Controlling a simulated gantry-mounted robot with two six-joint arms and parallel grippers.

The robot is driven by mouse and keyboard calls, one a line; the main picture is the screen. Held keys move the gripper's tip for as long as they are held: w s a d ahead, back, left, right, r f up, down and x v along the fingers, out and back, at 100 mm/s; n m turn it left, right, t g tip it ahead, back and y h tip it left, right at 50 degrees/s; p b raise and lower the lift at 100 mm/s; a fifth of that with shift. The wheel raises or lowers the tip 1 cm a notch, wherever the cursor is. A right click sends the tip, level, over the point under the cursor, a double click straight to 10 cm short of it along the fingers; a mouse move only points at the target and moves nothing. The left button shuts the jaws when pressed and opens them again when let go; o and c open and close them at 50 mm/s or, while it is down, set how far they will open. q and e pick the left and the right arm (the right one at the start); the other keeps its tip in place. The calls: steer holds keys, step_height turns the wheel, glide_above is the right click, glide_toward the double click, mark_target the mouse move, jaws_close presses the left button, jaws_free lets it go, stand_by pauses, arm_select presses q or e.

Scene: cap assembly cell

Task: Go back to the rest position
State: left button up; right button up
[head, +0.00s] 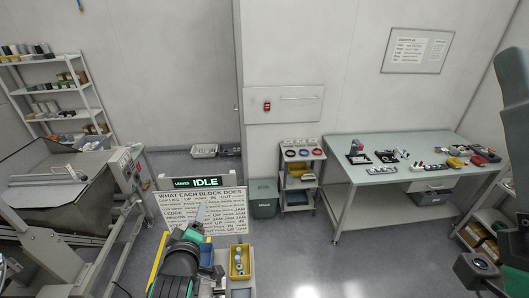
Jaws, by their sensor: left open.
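My left gripper (199,216) is at the bottom centre of the head view, small and in front of the lettered board. It is open, and I see nothing held in it. Its black and green arm comes up from the bottom edge. Dark arm parts of mine stand at the right edge, but no right gripper shows. A board (228,216) headed "what each block does" stands behind the left gripper, with a green "IDLE" sign (206,181) on top.
A yellow bin (240,274) with small parts is right of the left arm. A grey-green workbench (430,143) with several items stands at right. A small cart (298,208) and a grey bin (264,200) stand centrally. A machine (60,205) is at left. Floor between is clear.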

arm_select(q)
steer(key=s+a+r+m+t, duration=0.1)
steer(key=s+r+t, duration=0.2)
steer(key=r, duration=0.7)
steer(key=s+r+m+t, duration=0.1)
steer(key=s+r+t, duration=0.15)
steer(key=r, duration=0.75)
steer(key=s+a+r+m+t, duration=0.1)
steer(key=s+r+t, duration=0.2)
steer(key=r, duration=0.7)
steer(key=s+d+r+m+t+h, duration=0.2)
steer(key=s+r+m+t+h, duration=0.2)
steer(key=s+r+m, duration=0.6)
steer(key=s+r+t, duration=0.1)
steer(key=s, duration=0.4)
steer(key=shift+r, duration=0.3)
steer(key=shift+d, duration=0.1)
